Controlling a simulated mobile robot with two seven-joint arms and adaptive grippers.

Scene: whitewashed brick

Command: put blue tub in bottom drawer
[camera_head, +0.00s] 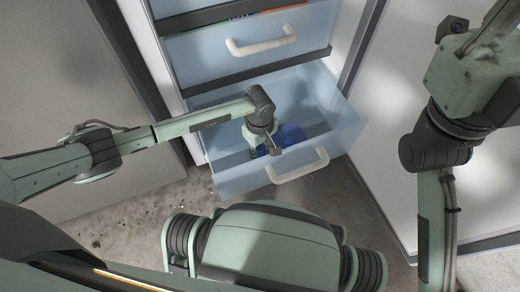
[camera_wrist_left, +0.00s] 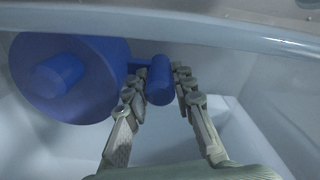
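The blue tub (camera_head: 291,137) is inside the open pale blue bottom drawer (camera_head: 235,178), partly hidden by my left arm. In the left wrist view the tub (camera_wrist_left: 95,85) is round, with a knob on its face and a short handle (camera_wrist_left: 160,82) on its side. My left gripper (camera_head: 265,150) reaches down into the drawer. In the left wrist view its fingers (camera_wrist_left: 161,76) lie on either side of the handle, close against it, and look shut on it. Whether the tub rests on the drawer floor is unclear. My right gripper is out of view.
Another drawer (camera_head: 205,48) with a pale handle is above. The bottom drawer's front wall and pale handle (camera_head: 298,166) are near my left gripper. A grey panel (camera_head: 80,90) stands at left, a white panel (camera_head: 395,100) at right. Bare floor (camera_head: 140,215) shows in front.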

